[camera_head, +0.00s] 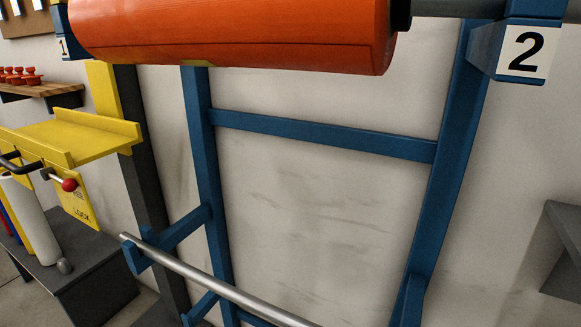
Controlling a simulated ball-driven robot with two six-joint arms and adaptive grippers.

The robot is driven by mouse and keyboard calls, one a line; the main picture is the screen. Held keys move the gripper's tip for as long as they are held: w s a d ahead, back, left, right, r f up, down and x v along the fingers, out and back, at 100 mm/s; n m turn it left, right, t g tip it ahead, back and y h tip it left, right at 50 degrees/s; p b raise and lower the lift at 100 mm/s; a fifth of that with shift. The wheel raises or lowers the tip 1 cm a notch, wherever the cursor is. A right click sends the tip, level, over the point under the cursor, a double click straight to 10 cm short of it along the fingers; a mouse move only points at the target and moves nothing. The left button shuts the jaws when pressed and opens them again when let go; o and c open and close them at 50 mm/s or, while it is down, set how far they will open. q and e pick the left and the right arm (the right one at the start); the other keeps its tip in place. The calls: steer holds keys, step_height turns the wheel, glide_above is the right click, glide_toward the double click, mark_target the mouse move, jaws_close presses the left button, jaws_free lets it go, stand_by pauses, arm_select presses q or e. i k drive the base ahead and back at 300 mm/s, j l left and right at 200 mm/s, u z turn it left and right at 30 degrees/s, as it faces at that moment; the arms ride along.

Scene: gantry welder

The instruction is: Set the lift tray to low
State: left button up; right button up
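The lift tray (92,147) is a yellow shelf with raised edges at the left of the head view. It sits beside a dark upright post (149,190), partway up, with a yellow upright piece (102,90) behind it. A lever with a red ball knob (69,184) shows under the tray's front, next to a yellow plate marked LOCK (80,208). Neither of my grippers is in view.
A grey bench (95,275) with a white cylinder (32,220) stands below the tray. A blue frame (320,135) carries a large orange roll (235,35) above and a metal bar (215,283) below. A blue bracket has sign 2 (523,52). A grey ledge (566,235) is at right.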

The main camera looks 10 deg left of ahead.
mark_target(67, 142)
steer(key=u, duration=1.6)
steer(key=i+j+z, duration=0.3)
steer(key=i+j, duration=0.25)
steer(key=i+j+z, duration=0.3)
steer(key=i+j, duration=0.2)
steer(key=j, duration=0.2)
